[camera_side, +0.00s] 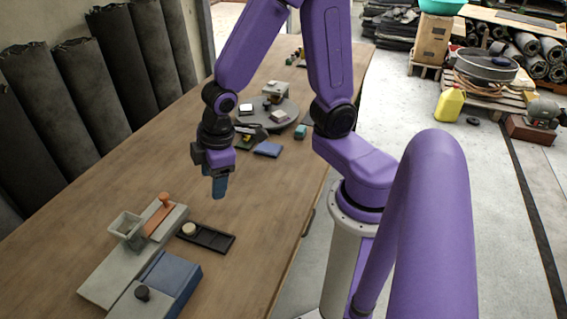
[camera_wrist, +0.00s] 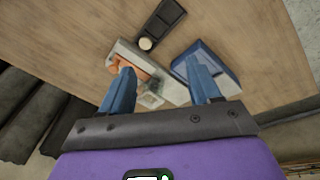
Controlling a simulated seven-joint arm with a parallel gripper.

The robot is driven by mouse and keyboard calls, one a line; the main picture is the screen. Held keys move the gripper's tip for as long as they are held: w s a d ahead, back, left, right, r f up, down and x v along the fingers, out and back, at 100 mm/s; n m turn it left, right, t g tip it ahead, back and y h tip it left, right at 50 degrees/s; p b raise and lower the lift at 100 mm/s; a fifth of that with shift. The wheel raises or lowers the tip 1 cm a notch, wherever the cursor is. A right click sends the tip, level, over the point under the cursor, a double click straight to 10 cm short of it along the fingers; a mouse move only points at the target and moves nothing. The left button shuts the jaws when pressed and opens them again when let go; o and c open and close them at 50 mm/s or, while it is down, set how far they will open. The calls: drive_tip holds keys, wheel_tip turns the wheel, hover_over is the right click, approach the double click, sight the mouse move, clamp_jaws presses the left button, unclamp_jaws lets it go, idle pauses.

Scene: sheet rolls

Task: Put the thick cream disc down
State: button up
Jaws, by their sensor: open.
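The thick cream disc (camera_side: 188,229) sits at the left end of the dark compartmented tray (camera_side: 218,239) on the table. In the wrist view the disc (camera_wrist: 145,43) shows at the near end of the dark tray (camera_wrist: 162,20). My gripper (camera_side: 219,192) is above the table, beyond the tray and well clear of the disc. In the wrist view its two blue fingers (camera_wrist: 161,82) are apart with nothing held between them.
A grey base with a small hopper (camera_side: 126,228) and an orange handle (camera_side: 165,203) stands left of the tray. A round grey stand (camera_side: 272,119) with small items is farther back. The table's middle is bare.

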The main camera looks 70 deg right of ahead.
drive_tip(key=s+d+r+n+g, duration=0.1)
drive_tip(key=s+r, duration=0.2)
drive_tip(key=s, duration=0.4)
drive_tip(key=s+d+r+n+g, duration=0.1)
drive_tip(key=s+r, duration=0.2)
drive_tip(key=s, duration=0.5)
drive_tip(key=shift+s+r+n, duration=0.2)
drive_tip(key=shift+r+n, duration=0.05)
drive_tip(key=shift+n, duration=0.05)
